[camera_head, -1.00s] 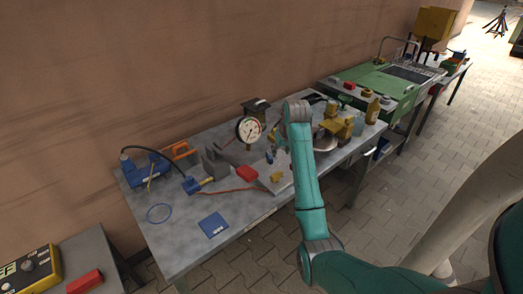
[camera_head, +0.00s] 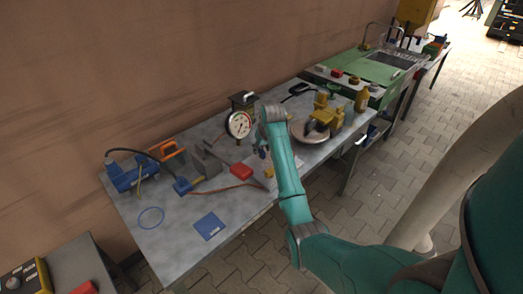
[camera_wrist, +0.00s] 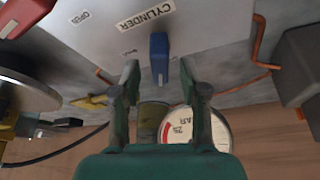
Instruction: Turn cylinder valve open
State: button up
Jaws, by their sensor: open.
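The blue valve lever (camera_wrist: 159,57) stands out from a pale panel (camera_wrist: 205,25) in the wrist view. The panel carries a "CYLINDER" label (camera_wrist: 145,19), an "OPEN" label (camera_wrist: 80,17) to its left and a smaller, hard-to-read label (camera_wrist: 129,53) beside the lever. My gripper (camera_wrist: 159,76) is open, with one finger on each side of the lever and gaps showing. In the head view my arm reaches over the workbench, with my gripper (camera_head: 262,152) small and partly hidden near the pale panel (camera_head: 288,172).
A round gauge (camera_head: 238,124) stands behind the arm, and a red block (camera_head: 241,170) lies nearby. A metal disc (camera_head: 306,134) with yellow fittings (camera_head: 328,116) is to the right. Blue parts (camera_head: 130,176) and hoses lie left.

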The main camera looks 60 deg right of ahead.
jog(key=shift+x, duration=0.85)
jog(key=shift+c, duration=0.3)
grip_shut()
jog(key=shift+n+t+y, duration=0.4)
jog(key=shift+n+y, duration=0.4)
jog(key=shift+n, duration=1.6)
jog(key=shift+o, duration=0.3)
grip_release()
